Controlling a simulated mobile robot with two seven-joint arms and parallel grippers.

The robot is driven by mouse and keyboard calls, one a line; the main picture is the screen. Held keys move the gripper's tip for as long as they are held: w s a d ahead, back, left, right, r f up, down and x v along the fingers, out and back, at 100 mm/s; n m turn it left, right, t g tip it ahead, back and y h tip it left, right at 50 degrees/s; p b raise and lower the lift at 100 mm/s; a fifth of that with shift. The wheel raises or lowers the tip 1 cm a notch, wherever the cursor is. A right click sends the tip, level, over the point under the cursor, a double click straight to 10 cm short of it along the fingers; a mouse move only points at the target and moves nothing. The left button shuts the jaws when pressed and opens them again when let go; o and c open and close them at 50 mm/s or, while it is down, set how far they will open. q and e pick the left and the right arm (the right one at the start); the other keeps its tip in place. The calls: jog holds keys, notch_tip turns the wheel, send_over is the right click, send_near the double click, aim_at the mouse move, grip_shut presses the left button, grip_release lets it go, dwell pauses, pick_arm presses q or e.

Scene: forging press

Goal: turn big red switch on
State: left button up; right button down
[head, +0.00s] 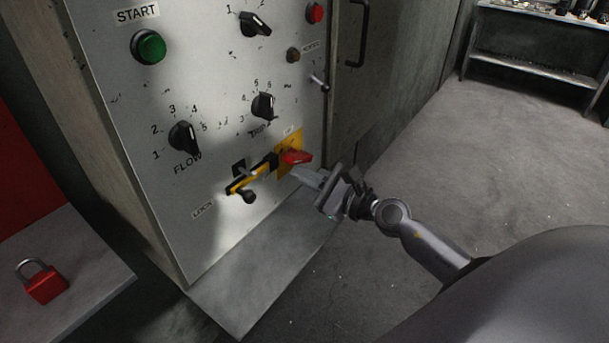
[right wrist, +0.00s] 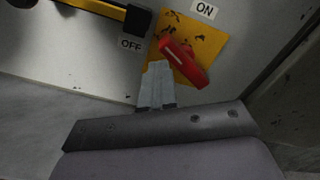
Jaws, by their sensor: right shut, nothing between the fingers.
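The big red switch (head: 296,158) sits on a yellow plate (head: 291,142) low on the right side of the grey panel. In the right wrist view the red handle (right wrist: 184,62) lies diagonally across its yellow plate (right wrist: 208,38), between an ON label (right wrist: 204,9) above and an OFF label (right wrist: 131,44) to the left. My right gripper (head: 300,175) is shut and empty. Its fingertips (right wrist: 158,66) are just beside the lower left of the handle; I cannot tell whether they touch it. My left gripper is not in view.
A yellow-and-black lever (head: 248,180) is left of the switch. The panel also carries a green START button (head: 148,47) and several black knobs. A red padlock (head: 41,284) lies on a grey surface at the left. Open floor (head: 450,135) is at the right.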

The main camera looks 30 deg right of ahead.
jog(key=shift+d+r+p, duration=0.15)
jog(key=shift+r+p, duration=0.15)
jog(key=shift+r, duration=0.2)
dwell(0.6)
jog(key=shift+w+d+r, duration=0.15)
jog(key=shift+d+r, duration=0.1)
jog(key=shift+r, duration=0.15)
dwell(1.0)
jog(key=shift+w+d+r, duration=0.1)
jog(key=shift+d+r, duration=0.1)
jog(key=shift+r, duration=0.05)
dwell(0.6)
jog(key=shift+w+d+r, duration=0.15)
jog(key=shift+w+d, duration=0.05)
jog(key=shift+d, duration=0.25)
dwell(1.6)
jog(key=shift+s+a+f, duration=0.35)
jog(key=shift+a+f, duration=0.2)
jog(key=b, duration=0.3)
send_near(302, 157)
jog(key=shift+s+a+f, duration=0.75)
jog(key=shift+a, duration=0.15)
